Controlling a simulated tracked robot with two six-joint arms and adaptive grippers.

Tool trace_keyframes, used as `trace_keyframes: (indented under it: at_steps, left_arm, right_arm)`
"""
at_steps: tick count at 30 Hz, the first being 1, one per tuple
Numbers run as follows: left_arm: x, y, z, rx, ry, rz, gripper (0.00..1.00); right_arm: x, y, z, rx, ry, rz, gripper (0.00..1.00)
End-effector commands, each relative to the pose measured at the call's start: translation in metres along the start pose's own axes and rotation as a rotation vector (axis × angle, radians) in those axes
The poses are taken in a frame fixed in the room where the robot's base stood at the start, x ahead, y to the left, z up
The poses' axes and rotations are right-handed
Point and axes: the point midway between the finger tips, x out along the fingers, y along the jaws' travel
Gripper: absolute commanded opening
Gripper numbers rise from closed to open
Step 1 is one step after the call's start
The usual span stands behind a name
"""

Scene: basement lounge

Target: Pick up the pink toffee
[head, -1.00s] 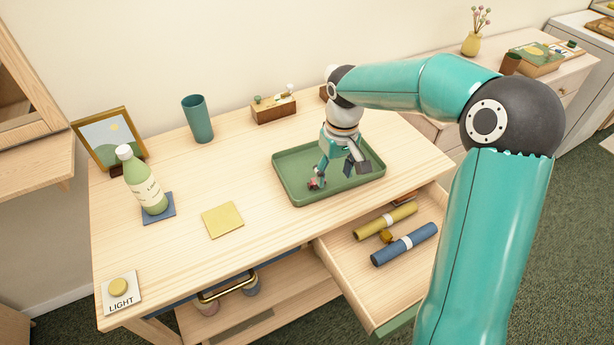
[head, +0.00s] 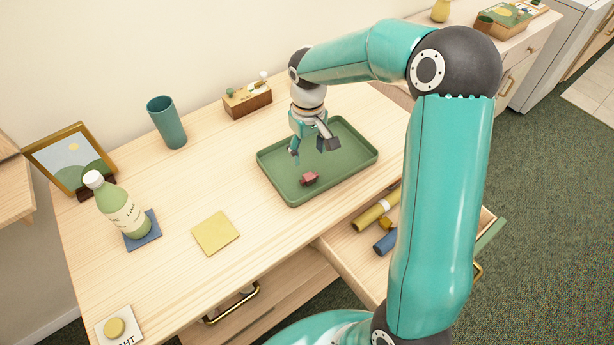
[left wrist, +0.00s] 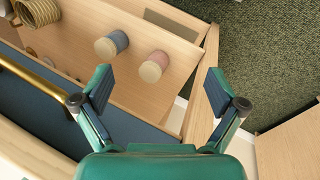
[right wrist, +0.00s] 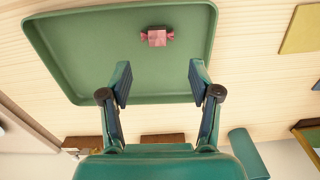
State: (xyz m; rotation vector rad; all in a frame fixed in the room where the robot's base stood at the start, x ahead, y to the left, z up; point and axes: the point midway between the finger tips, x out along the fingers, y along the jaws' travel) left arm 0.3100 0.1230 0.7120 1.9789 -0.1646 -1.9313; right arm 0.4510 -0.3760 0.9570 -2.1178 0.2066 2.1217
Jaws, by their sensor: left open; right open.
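The pink toffee (head: 309,179) lies in the green tray (head: 352,171), near the tray's front left part. In the right wrist view the toffee (right wrist: 157,37) shows as a small wrapped block with twisted ends, ahead of the fingertips and roughly between their lines. My right gripper (head: 314,153) is open and empty above the tray, apart from the toffee. My left gripper (left wrist: 157,88) shows in the left wrist view, open and empty, over the lower shelf area; it is not seen in the head view.
A yellow square (head: 215,233), a bottle (head: 122,208) on a blue coaster, a teal cup (head: 167,122) and a picture frame (head: 71,158) stand left of the tray. An open drawer (head: 343,253) with rolls juts out in front. A wooden block (head: 247,99) stands behind.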

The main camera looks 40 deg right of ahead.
Motion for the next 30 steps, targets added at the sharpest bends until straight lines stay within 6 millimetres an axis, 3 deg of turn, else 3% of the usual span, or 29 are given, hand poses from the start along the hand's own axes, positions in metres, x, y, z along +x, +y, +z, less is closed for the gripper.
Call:
trace_keyframes:
  at_steps: [6,16,24,30]
  left_arm:
    - [-0.005,0.002,0.000,0.000,0.001,0.000,0.96]
    - [-0.011,0.004,0.000,0.000,0.001,0.000,0.96]
    - [-0.021,0.008,0.000,0.000,0.001,0.000,0.96]
    - [-0.021,0.008,0.000,0.000,0.001,0.000,0.96]
  right_arm:
    - [0.041,-0.001,-0.001,-0.003,-0.004,0.000,0.62]
    - [0.063,0.000,-0.002,-0.003,-0.003,0.000,0.62]
    - [0.100,0.002,-0.003,-0.006,-0.003,-0.001,0.62]
    - [0.105,0.002,-0.004,-0.005,0.001,-0.002,0.62]
